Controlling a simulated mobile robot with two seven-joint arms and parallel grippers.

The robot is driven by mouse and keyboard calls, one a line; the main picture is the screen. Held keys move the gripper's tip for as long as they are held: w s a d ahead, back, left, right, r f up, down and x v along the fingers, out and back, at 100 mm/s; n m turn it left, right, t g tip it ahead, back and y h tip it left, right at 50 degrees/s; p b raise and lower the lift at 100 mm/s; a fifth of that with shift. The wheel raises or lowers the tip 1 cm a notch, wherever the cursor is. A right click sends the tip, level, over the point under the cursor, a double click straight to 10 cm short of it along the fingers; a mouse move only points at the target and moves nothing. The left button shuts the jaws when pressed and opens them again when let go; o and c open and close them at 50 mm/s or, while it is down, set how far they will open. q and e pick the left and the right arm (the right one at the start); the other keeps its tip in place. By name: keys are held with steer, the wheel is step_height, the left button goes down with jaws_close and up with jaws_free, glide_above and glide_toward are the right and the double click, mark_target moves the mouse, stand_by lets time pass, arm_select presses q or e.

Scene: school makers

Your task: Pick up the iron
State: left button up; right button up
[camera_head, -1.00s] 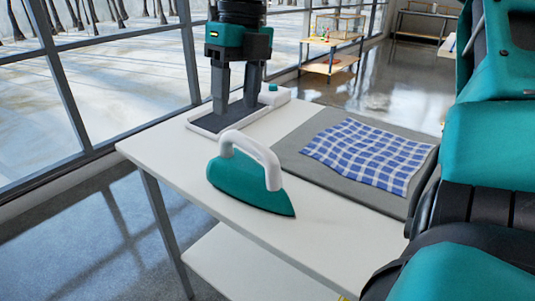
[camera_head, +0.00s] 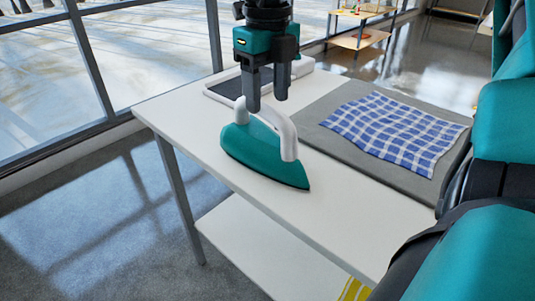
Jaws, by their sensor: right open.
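The iron (camera_head: 258,152) has a teal body and a white handle. It stands on the white table (camera_head: 345,208) near its left front edge, its pointed end toward the lower right. My right gripper (camera_head: 267,104) comes down from above, fingers pointing down. It is open, with its fingertips close to the top of the iron's handle, one finger on the near side. I cannot tell whether they touch the handle. The gripper partly hides the iron's stand behind it. My left gripper is not in view.
A dark-topped iron stand (camera_head: 222,90) with a white rim lies behind the iron. A blue-and-white checked cloth (camera_head: 392,130) lies on a grey mat (camera_head: 318,128) to the right. A lower shelf (camera_head: 255,240) shows under the table. Windows line the left.

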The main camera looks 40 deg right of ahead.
mark_target(267, 106)
step_height(267, 106, down, 4)
steer(key=shift+f, duration=0.15)
steer(key=shift+c, duration=0.3)
jaws_close()
stand_by(1.1)
